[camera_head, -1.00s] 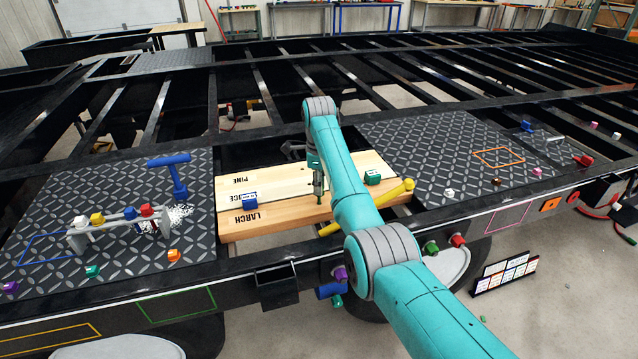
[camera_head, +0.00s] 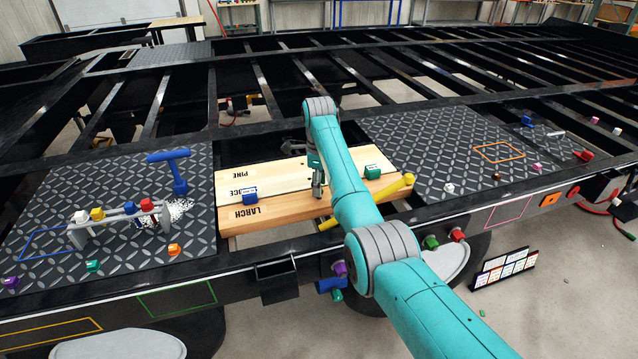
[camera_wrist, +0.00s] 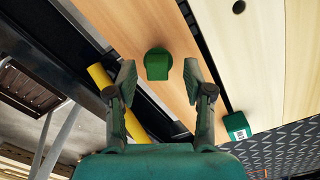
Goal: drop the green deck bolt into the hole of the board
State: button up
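The green deck bolt (camera_wrist: 157,66) shows in the wrist view between my fingertips, over the wood-coloured face of the LARCH board. There is a gap on both sides of it, so my gripper (camera_wrist: 160,78) is open around it and not touching it. I cannot tell whether the bolt stands in a hole. In the head view my gripper (camera_head: 318,188) points down over the LARCH board (camera_head: 285,208), and the bolt does not show clearly there. A dark round hole (camera_wrist: 239,6) shows in the paler board in the wrist view.
A green labelled block (camera_head: 372,172) and a blue block (camera_head: 250,197) sit on the boards. A yellow bar (camera_head: 394,188) lies close to my gripper on the right. A rack with coloured bolts (camera_head: 118,215) and a blue T-handle tool (camera_head: 178,172) stand on the left plate.

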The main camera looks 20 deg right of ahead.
notch_tip(320, 180, up, 8)
jog(key=shift+f, duration=0.25)
dwell(0.4)
